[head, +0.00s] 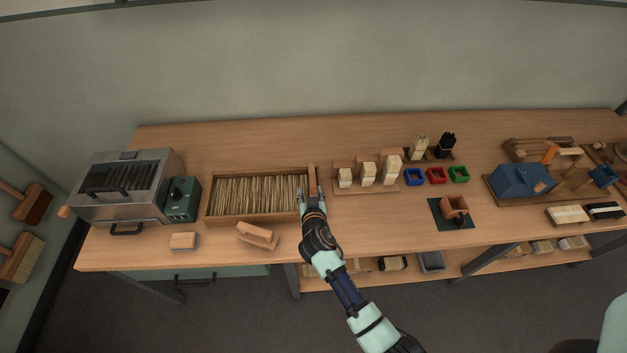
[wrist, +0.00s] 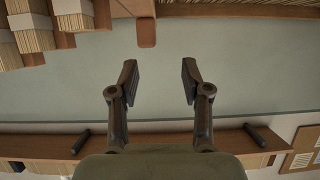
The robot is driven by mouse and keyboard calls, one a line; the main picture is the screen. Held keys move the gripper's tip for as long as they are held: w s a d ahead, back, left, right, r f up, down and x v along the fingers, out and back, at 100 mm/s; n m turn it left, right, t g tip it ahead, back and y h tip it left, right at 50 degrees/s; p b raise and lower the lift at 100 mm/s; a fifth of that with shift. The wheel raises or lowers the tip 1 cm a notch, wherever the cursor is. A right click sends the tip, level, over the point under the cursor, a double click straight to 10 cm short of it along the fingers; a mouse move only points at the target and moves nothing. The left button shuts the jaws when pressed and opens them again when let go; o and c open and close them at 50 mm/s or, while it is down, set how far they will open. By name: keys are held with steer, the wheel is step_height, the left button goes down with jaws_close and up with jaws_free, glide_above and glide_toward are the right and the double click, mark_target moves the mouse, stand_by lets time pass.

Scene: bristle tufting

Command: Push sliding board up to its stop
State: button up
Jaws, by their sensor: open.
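The long wooden tray (head: 208,206) is filled with pale bristle fibres and stands left of my gripper in the head view. A narrow upright wooden board (head: 312,178), which looks like the sliding board, stands at the tray's right end. Its rounded end (wrist: 147,30) shows at the top of the wrist view, beyond my fingertips. My gripper (head: 312,194) is at the tray's right end, by the near part of this board. In the wrist view my gripper (wrist: 159,82) is open, with nothing between the fingers. The stop cannot be made out.
A stepped wooden stand (head: 366,187) with bristle bundles is close on the right. A wooden block (head: 257,236) lies in front of the tray. A green box (head: 181,200) and a metal machine (head: 120,185) stand left. The table behind the tray is clear.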

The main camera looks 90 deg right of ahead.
mark_target(313, 185)
steer(key=shift+s+d+f+g, duration=0.15)
steer(key=shift+s+f, duration=0.1)
steer(key=shift+s, duration=0.15)
steer(key=shift+s+d+f+g, duration=0.15)
steer(key=shift+s+f, duration=0.05)
steer(key=shift+s, duration=0.2)
steer(key=b+x, duration=0.1)
steer(key=x, duration=0.6)
steer(key=shift+w+d+f+b, duration=0.15)
steer(key=shift+w+d+b, duration=0.05)
steer(key=shift+d+b, duration=0.2)
steer(key=shift+c, duration=0.3)
jaws_close()
